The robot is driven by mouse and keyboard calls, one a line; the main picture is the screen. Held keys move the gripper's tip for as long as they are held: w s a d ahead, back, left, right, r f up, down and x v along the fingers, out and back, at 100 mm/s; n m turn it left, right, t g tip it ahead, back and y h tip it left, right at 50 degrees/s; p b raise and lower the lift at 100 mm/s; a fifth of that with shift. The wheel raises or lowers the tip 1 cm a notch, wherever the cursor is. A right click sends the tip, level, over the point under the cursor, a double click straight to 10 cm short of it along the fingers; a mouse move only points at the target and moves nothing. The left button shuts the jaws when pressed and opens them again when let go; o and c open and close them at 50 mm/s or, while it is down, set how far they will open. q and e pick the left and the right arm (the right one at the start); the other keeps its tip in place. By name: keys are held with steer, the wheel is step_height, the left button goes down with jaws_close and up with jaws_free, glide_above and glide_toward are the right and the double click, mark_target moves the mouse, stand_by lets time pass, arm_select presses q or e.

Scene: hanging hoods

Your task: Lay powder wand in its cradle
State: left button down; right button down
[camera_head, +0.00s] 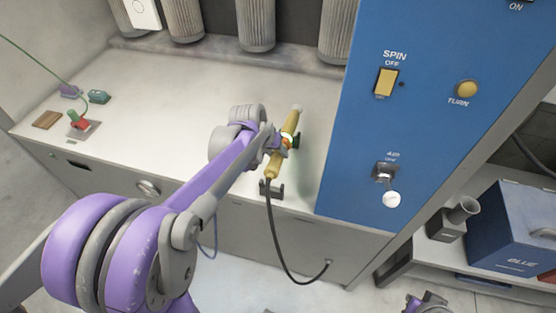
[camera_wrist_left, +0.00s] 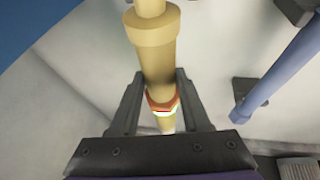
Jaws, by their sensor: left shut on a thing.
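The powder wand (camera_head: 275,163) is a tan-yellow tube with a black hose from its lower end. It lies slanted over the front right of the pale counter, pale tip to the back. My left gripper (camera_head: 289,140) is shut around its middle, near an orange and green band. In the left wrist view the wand (camera_wrist_left: 156,55) runs between the two dark fingers of my gripper (camera_wrist_left: 160,105). A dark forked bracket, seemingly the cradle (camera_head: 274,190), stands at the counter's front edge by the wand's hose end. I cannot tell whether they touch.
A blue panel (camera_head: 420,130) with switches rises close to the right of the wand. Grey ribbed cylinders (camera_head: 257,25) hang at the back. Small items, including a red-and-green piece (camera_head: 77,120), sit at the counter's far left. The counter's middle left is clear.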

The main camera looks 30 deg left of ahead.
arm_select(q)
steer(key=shift+f, duration=2.35)
steer(key=shift+c, duration=1.8)
jaws_free()
steer(key=shift+f, duration=0.1)
steer(key=v, duration=1)
steer(key=shift+s+r, duration=0.2)
steer(key=shift+s, duration=0.15)
steer(key=s+d+f+m, duration=0.1)
steer(key=s+d+f, duration=0.1)
steer(key=s+d, duration=0.3)
steer(key=s+d+f+m+y, duration=0.1)
steer(key=s+d+f+m, duration=0.1)
steer(key=s+d, duration=0.4)
steer(key=s, duration=0.5)
steer(key=shift+s+d+f+t, duration=0.25)
steer(key=shift+f+t, duration=0.05)
steer(key=shift+f, duration=0.1)
